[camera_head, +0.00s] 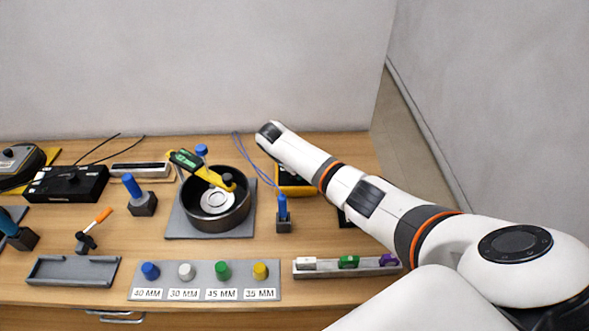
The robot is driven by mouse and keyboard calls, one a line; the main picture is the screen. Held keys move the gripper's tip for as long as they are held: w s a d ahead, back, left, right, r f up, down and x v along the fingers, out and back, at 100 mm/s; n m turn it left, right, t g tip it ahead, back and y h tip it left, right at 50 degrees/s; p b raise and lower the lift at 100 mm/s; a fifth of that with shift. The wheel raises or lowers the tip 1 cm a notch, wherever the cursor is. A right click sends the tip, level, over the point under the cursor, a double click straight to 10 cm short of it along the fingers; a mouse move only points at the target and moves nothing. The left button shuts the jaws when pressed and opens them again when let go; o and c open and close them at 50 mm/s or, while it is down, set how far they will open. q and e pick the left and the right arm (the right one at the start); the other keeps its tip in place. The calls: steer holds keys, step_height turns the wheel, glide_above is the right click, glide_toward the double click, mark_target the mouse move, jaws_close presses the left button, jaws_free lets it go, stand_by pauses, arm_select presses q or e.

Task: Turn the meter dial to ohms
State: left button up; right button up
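A yellow and black device (296,191), which looks like the meter, lies on the table right of the round pot. My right arm crosses over it, so most of it is hidden. Its dial and the setting cannot be seen. My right arm comes in from the right, and its far end is above and behind the device. The fingers of my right gripper do not show; the arm hides that area. My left gripper is not in view.
A dark round pot (187,205) stands on a grey pad, with a yellow and green tool across its rim. A blue-handled probe in a block (284,221) stands in front of the device. A labelled peg strip (205,268) and a long tray (335,272) lie near the front edge.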

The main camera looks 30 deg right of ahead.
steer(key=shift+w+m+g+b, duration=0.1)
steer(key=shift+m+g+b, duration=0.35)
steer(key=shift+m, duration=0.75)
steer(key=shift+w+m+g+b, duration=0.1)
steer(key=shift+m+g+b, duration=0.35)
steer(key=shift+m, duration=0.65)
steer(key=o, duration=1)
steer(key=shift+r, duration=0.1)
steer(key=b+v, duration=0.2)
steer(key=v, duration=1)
